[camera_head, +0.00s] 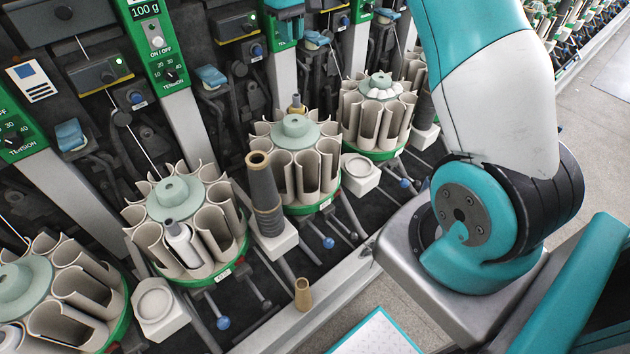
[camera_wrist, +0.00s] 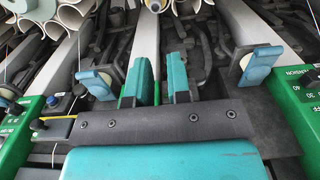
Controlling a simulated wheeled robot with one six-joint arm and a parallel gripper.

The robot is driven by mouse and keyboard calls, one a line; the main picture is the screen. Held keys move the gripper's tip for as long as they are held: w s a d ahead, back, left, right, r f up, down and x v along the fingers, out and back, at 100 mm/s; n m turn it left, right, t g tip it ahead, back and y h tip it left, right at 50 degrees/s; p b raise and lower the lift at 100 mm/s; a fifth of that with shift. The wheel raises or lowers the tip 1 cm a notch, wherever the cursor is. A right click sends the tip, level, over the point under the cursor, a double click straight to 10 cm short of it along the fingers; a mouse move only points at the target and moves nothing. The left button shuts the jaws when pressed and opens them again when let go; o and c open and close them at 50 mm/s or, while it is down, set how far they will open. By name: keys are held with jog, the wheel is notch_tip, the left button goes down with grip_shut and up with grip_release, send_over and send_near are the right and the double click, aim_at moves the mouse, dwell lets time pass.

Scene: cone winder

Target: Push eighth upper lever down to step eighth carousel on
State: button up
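My gripper (camera_wrist: 158,82) has two teal fingers, parallel with a gap between them and nothing in it. In the wrist view it stands between two blue upper levers, one at the left (camera_wrist: 97,82) and one at the right (camera_wrist: 261,64), apart from both. In the head view a teal part that looks like my gripper (camera_head: 285,22) shows at the top, by a green panel. Blue levers show at the left (camera_head: 70,135), centre (camera_head: 211,77) and right (camera_head: 316,39). Carousels (camera_head: 187,220) stand in a row below. I cannot tell which lever or carousel is the eighth.
Green tension panels (camera_head: 160,45) and grey posts (camera_head: 187,125) separate the winding units. Open floor (camera_head: 590,130) lies at the right, beyond my arm.

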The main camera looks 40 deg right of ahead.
jog(key=s+a+r, duration=0.1)
jog(key=s+a, duration=0.1)
jog(key=a, duration=0.1)
jog(key=s+a+r+n, duration=0.1)
jog(key=s+a+r, duration=0.1)
jog(key=a, duration=0.2)
jog(key=s+a+r+n+y, duration=0.1)
jog(key=s+a+r, duration=0.1)
jog(key=s+a, duration=0.1)
jog(key=shift+s+a+t, duration=0.1)
jog(key=shift+a+t, duration=0.2)
jog(key=shift+a, duration=0.15)
grip_shut()
jog(key=s+a+n+y, duration=0.1)
jog(key=s+a, duration=0.4)
jog(key=s, duration=0.4)
jog(key=s+a+n+y, duration=0.1)
jog(key=s+a, duration=0.4)
jog(key=s, duration=0.5)
jog(key=s+a+n+y, duration=0.1)
jog(key=s+a, duration=0.3)
jog(key=s, duration=0.5)
jog(key=shift+s+a+r+n, duration=0.25)
jog(key=shift+a+r+n, duration=0.2)
jog(key=shift+n, duration=0.25)
jog(key=shift+d, duration=0.1)
